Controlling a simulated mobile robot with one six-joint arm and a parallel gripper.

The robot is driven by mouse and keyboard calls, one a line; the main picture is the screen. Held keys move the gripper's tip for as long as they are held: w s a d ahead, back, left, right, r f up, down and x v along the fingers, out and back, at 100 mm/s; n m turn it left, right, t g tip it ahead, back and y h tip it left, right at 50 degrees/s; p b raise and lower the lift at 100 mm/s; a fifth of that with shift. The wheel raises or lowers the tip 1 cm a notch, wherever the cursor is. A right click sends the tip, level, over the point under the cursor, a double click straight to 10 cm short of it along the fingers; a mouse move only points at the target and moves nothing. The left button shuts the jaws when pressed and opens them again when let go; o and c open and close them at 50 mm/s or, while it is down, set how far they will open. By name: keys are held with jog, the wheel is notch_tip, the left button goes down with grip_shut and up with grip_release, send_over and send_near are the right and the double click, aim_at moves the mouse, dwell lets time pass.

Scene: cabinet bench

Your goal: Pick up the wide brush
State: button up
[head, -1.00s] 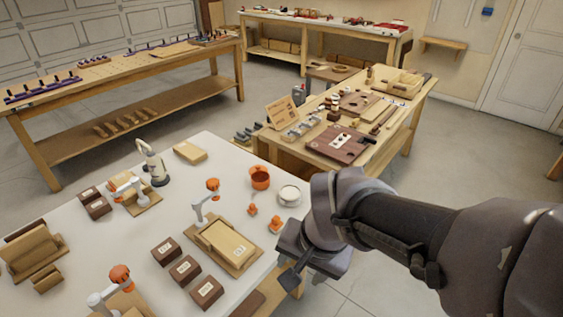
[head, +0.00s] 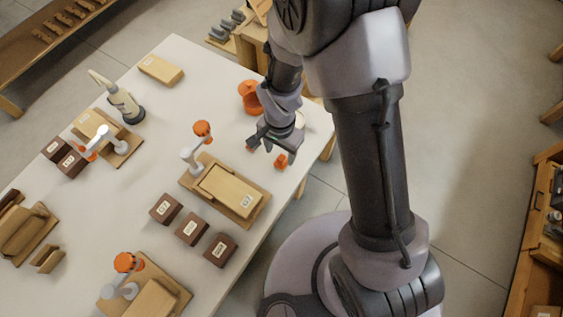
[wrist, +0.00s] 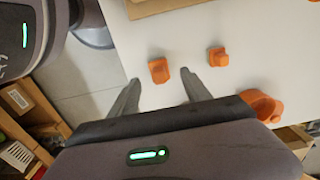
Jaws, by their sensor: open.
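I cannot tell for sure which thing is the wide brush. A cream upright thing with a dark base (head: 124,103) stands on the white table, left of my gripper. My gripper (head: 268,146) is open and empty near the table's right edge, pointing down. In the wrist view its two fingers (wrist: 160,92) are spread. One small orange piece (wrist: 158,70) lies just beyond and between the fingertips, apart from them. A second orange piece (wrist: 217,57) lies right of them. An orange cup (wrist: 262,105) is at the right, partly hidden by my gripper.
The white table (head: 110,205) holds a wooden tray with a block (head: 228,188), several dark labelled boxes (head: 192,229) and orange-topped white stands (head: 197,150). A tan box (head: 161,69) lies at the back. A shelf unit (head: 540,230) stands at the far right.

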aim_at(282, 157)
jog(key=f+b, duration=0.2)
jog(key=f, duration=0.4)
jog(key=shift+d, duration=0.2)
grip_shut()
